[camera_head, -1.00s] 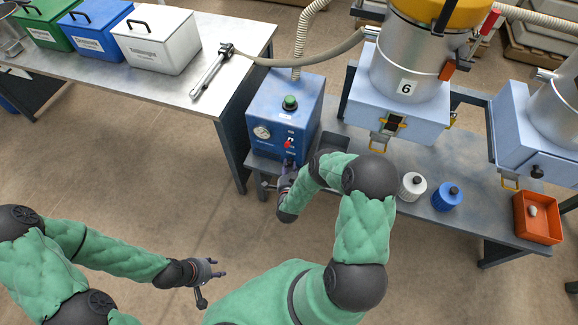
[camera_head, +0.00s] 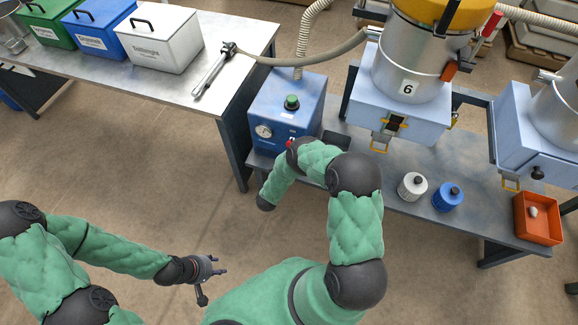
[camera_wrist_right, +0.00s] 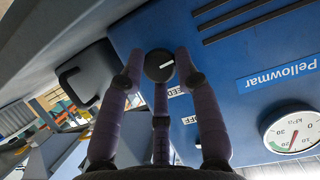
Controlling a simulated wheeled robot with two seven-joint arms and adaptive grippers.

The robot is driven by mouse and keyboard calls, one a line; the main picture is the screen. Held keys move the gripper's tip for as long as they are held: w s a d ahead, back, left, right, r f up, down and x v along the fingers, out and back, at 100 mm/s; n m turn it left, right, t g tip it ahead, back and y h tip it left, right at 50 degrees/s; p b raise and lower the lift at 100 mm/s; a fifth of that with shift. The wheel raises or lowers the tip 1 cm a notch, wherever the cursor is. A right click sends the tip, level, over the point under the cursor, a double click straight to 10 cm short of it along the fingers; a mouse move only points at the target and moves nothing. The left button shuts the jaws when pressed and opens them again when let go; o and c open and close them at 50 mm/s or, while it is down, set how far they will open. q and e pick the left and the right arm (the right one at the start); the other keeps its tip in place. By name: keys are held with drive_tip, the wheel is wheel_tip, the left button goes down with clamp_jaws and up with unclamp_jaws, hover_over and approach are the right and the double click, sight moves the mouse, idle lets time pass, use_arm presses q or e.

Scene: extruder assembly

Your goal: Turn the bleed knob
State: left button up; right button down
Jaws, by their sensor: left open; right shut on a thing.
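The bleed knob (camera_wrist_right: 159,66) is black and round with a white pointer line, on the front of the blue pump box (camera_head: 287,104). In the right wrist view my right gripper (camera_wrist_right: 160,72) has its fingers around the knob and is shut on it. Labels beside the knob are partly covered by the fingers. In the head view my right arm hides the knob and the right gripper. My left gripper (camera_head: 217,272) is open and empty, above bare floor at the lower left, well away from the pump box.
A pressure gauge (camera_wrist_right: 291,130) sits on the same panel. A white jar (camera_head: 412,186), a blue jar (camera_head: 448,197) and an orange tray (camera_head: 538,218) stand on the bench to the right.

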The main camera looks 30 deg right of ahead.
drive_tip(key=n, duration=0.1)
drive_tip(key=n+g+h+b, duration=0.1)
drive_tip(key=shift+a+f+n, duration=0.2)
drive_tip(key=shift+f+n, duration=0.1)
drive_tip(key=n+h+b, duration=0.1)
drive_tip(key=n+g+h+b, duration=0.1)
drive_tip(key=n, duration=0.1)
drive_tip(key=shift+w+a+f+g, duration=0.1)
drive_tip(key=shift+f+g, duration=0.05)
drive_tip(key=shift+g, duration=0.15)
drive_tip(key=shift+n+h+b, duration=0.45)
drive_tip(key=shift+n+h, duration=0.05)
drive_tip(key=shift+n, duration=0.6)
drive_tip(key=shift+n+g+h, duration=0.3)
drive_tip(key=shift+n+h, duration=0.2)
drive_tip(key=shift+n, duration=0.7)
drive_tip(key=c, duration=0.9)
unclamp_jaws()
drive_tip(key=shift+w, duration=0.1)
